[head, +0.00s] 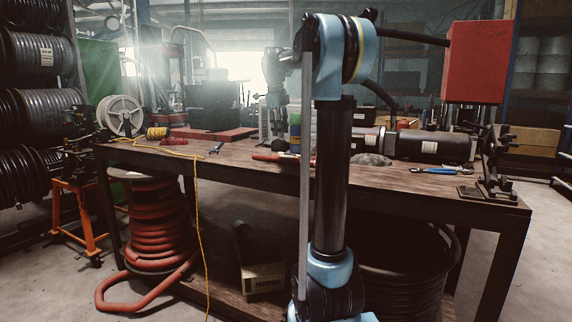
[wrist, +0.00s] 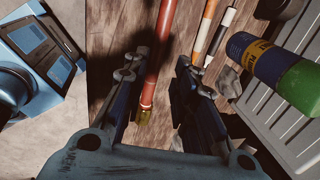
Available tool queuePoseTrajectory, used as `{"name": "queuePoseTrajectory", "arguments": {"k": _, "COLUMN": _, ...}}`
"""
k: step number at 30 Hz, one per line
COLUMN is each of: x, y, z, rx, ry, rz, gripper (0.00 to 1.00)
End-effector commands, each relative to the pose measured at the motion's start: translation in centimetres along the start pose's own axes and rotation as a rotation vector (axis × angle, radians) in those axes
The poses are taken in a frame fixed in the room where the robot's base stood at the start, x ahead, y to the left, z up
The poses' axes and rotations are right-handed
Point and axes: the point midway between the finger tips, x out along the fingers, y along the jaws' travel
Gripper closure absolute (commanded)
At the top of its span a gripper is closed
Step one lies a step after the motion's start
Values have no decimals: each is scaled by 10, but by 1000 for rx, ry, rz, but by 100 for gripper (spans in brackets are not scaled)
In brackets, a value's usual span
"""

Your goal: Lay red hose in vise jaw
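The red hose (wrist: 163,50) is a straight red length with a brass-coloured end, lying on the wooden bench in the wrist view. In the head view a short red piece (head: 270,157) lies near the bench's front edge, partly behind my arm. My gripper (wrist: 160,66) is open above the bench; the hose shows between its two fingers, with gaps at the sides. I cannot tell how far above the hose they are. A dark vise-like device (head: 490,170) stands at the bench's right end, and another dark one (head: 78,150) on an orange stand at the left.
Orange and black-white rods lie near the hose. A black cylinder (head: 430,146) and blue-handled pliers (head: 440,171) lie on the bench's right side.

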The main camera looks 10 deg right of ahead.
Motion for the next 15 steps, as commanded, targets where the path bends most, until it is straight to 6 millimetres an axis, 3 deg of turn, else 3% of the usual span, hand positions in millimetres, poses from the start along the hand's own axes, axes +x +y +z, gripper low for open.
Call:
{"name": "queuePoseTrajectory", "arguments": {"k": 9, "x": 56, "y": 0, "z": 0, "rx": 0, "ry": 0, "rz": 0, "gripper": 74}}
{"name": "queuePoseTrajectory", "arguments": {"k": 15, "x": 75, "y": 0, "z": 0, "rx": 0, "ry": 0, "rz": 0, "gripper": 74}}
